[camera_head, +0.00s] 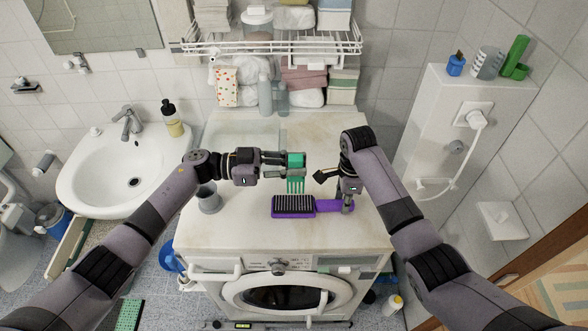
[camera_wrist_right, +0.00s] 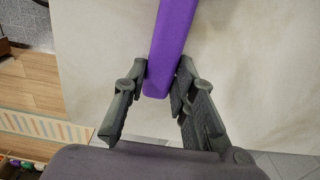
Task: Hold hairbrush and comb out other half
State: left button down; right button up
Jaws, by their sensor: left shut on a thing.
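A purple hairbrush (camera_head: 322,207) lies bristles up on the white top of the washing machine, its black bristles on the left and its handle to the right. My right gripper (camera_head: 348,205) is at the handle's right end, with its fingers closed on both sides of it. In the right wrist view the purple handle (camera_wrist_right: 168,50) runs up between the fingertips (camera_wrist_right: 162,75). My left gripper (camera_head: 285,160) is shut on a green comb (camera_head: 296,162) and holds it above the bristles, teeth pointing down. I cannot tell whether the teeth touch the bristles.
A grey cup (camera_head: 208,199) stands on the left of the washing machine top (camera_head: 240,225). A sink (camera_head: 125,180) with a soap bottle (camera_head: 172,118) is to the left. Bottles (camera_head: 267,97) and a rack with towels (camera_head: 305,85) are at the back. The machine top's front is mostly clear.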

pick_arm(q)
jog(key=shift+f, duration=0.1)
dwell(0.5)
jog(key=shift+s+d+f, duration=0.1)
jog(key=shift+d+f, duration=0.2)
jog(key=shift+f, duration=0.65)
jog(key=shift+s+d+f, duration=0.15)
jog(key=shift+d+f, duration=0.2)
jog(key=shift+f, duration=0.55)
jog(key=shift+s+d+f, duration=0.1)
jog(key=shift+d+f, duration=0.2)
jog(key=shift+f, duration=0.65)
jog(key=c, duration=2)
grip_release()
grip_shut()
